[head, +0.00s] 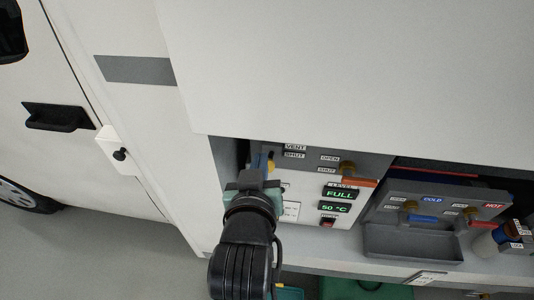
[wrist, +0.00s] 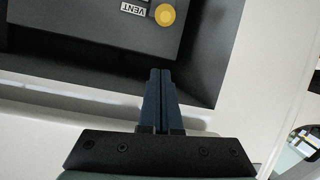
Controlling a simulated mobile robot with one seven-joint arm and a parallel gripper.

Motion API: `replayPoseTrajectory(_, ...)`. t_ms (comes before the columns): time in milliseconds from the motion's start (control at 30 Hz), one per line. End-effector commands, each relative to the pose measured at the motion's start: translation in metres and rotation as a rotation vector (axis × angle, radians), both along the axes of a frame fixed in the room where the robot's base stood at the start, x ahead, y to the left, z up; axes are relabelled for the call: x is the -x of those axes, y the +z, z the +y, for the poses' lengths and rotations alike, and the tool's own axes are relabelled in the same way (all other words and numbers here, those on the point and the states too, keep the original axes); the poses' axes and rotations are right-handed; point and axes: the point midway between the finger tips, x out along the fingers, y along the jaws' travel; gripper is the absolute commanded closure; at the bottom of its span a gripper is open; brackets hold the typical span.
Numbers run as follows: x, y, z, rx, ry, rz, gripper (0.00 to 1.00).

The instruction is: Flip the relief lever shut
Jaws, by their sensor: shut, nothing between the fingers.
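The relief fitting shows in the wrist view as a round yellow-orange end (wrist: 165,15) beside a VENT label (wrist: 134,9). I cannot tell the lever's position. My gripper (wrist: 160,72) is shut and empty, its two dark blue fingers together, pointing into the recess. The fingertips are apart from the yellow end in the wrist picture. In the head view my gripper (head: 257,166) is at the left end of the service bay.
An orange lever (head: 360,182) by OPEN and SHUT labels is to the right, above displays reading FULL (head: 339,193) and 50 °C (head: 334,208). A grey tray (head: 412,244) with blue and red taps stands further right. The recess walls (wrist: 212,60) border the fingers closely.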

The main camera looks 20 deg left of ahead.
Motion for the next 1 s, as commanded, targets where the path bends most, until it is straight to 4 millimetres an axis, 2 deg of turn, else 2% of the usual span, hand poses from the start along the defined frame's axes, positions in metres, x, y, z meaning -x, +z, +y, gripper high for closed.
replayPoseTrajectory(267,-0.016,-0.005,0.006,0.000,0.000,0.000,1.00)
replayPoseTrajectory(800,-0.087,-0.035,0.032,0.000,0.000,0.000,1.00)
replayPoseTrajectory(833,-0.089,-0.037,0.032,0.000,-0.001,0.001,1.00)
replayPoseTrajectory(1000,-0.072,-0.056,0.022,0.000,0.000,0.003,1.00)
